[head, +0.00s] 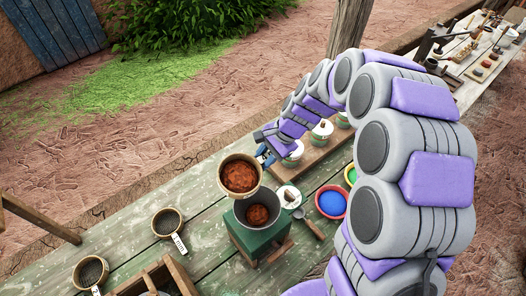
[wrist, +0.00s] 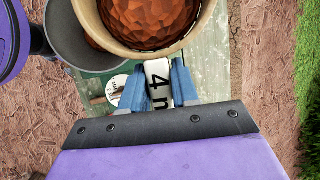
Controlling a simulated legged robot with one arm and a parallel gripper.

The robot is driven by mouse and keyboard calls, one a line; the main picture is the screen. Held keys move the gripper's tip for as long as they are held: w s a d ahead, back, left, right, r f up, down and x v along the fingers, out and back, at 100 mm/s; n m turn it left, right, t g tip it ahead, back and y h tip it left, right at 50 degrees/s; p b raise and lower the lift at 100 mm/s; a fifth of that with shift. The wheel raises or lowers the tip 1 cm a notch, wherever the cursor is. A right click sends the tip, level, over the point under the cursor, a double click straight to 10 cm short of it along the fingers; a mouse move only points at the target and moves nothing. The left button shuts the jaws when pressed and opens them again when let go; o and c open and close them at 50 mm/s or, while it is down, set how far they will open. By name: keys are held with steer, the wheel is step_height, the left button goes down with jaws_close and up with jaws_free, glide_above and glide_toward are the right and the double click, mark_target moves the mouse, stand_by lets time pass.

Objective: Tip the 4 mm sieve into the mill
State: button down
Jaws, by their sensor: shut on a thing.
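The 4 mm sieve (head: 240,192) is a round pale-rimmed pan holding reddish-brown clumpy material. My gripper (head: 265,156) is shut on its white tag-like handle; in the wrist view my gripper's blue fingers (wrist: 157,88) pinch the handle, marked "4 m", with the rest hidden. The sieve (wrist: 150,48) fills the top of that view, and its contents are still inside it. The mill (head: 250,240) is a green box with a grey hopper, standing on the bench. The hopper (wrist: 75,42) also holds reddish-brown material. The sieve is above the hopper's far edge and partly overlaps it in the head view.
Two other sieves (head: 167,223) (head: 92,272) lie on the green plank bench (head: 200,250) at left. A blue-filled red bowl (head: 331,203), a small scoop (head: 308,222) and white tins (head: 292,157) stand right of the mill. A wooden frame (head: 150,278) is at front.

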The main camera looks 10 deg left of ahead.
steer(key=shift+d+r+g+h+p, duration=0.3)
steer(key=shift+d+r+g+p, duration=0.15)
steer(key=shift+p, duration=0.4)
steer(key=shift+w+d+r+h+p, duration=0.1)
steer(key=shift+h+p, duration=0.3)
steer(key=shift+p, duration=0.35)
steer(key=shift+a+m+g+p, duration=0.2)
steer(key=shift+m+g+p, duration=0.1)
steer(key=shift+g+p, duration=0.1)
steer(key=shift+a+h, duration=0.3)
steer(key=shift+a, duration=0.15)
steer(key=shift+d, duration=0.55)
steer(key=shift+a, duration=0.1)
